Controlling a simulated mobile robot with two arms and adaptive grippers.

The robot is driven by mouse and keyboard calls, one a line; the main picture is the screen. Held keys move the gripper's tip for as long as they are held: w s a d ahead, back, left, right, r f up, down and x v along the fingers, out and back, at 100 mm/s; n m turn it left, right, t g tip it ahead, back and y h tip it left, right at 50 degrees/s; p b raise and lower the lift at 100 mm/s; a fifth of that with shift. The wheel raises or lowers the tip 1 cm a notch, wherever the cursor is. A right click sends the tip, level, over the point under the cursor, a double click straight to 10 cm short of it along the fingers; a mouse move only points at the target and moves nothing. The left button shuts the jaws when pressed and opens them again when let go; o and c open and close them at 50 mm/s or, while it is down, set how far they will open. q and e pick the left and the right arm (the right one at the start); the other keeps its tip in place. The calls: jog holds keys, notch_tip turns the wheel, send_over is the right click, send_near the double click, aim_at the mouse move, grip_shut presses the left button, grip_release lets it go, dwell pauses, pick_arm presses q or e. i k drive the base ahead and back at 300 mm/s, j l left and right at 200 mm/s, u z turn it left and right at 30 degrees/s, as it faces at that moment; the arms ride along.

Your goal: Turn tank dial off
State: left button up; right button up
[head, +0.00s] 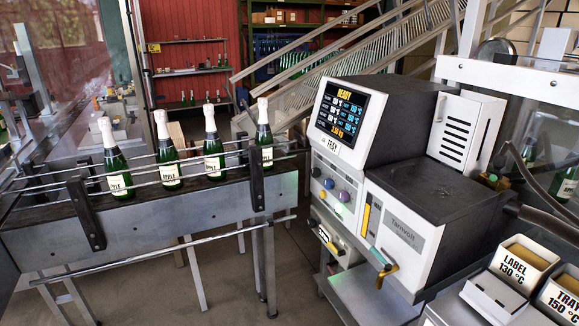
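Small coloured knobs, including a blue one (328,183) and a purple one (344,196), sit on the front panel below the screen. Their labels are too small to read, so I cannot tell which is the tank dial or how it is set. A brass spout (387,272) with a teal handle sticks out at the lower front. Neither of my grippers is in view.
A conveyor (150,228) with rails carries several green bottles (213,150) at left. Bins marked LABEL 130 °C (512,268) and TRAY 150 °C (563,300) stand at lower right. A dark hose curves at right. Open floor lies between conveyor and machine.

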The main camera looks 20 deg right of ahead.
aim_at(316, 172)
jog(key=i+u, duration=0.2)
jog(key=i, duration=0.2)
jog(key=i+l+u, duration=0.25)
jog(key=i+u, duration=0.1)
jog(key=u, duration=0.3)
jog(key=i+u, duration=0.1)
jog(key=u, duration=0.25)
jog(key=i+l+u, duration=0.1)
jog(key=u, duration=0.3)
jog(key=i+l+u, duration=0.1)
jog(key=u, duration=0.25)
jog(key=l+u, duration=0.1)
jog(key=u, duration=0.55)
jog(key=l+u, duration=0.15)
jog(key=u, duration=0.45)
jog(key=l+u, duration=0.1)
jog(key=u, duration=0.55)
jog(key=l+u, duration=0.15)
jog(key=u, duration=1.1)
jog(key=k+u, duration=0.15)
jog(key=u, duration=0.45)
jog(key=k+u, duration=0.1)
jog(key=u, duration=1.15)
jog(key=k, duration=0.1)
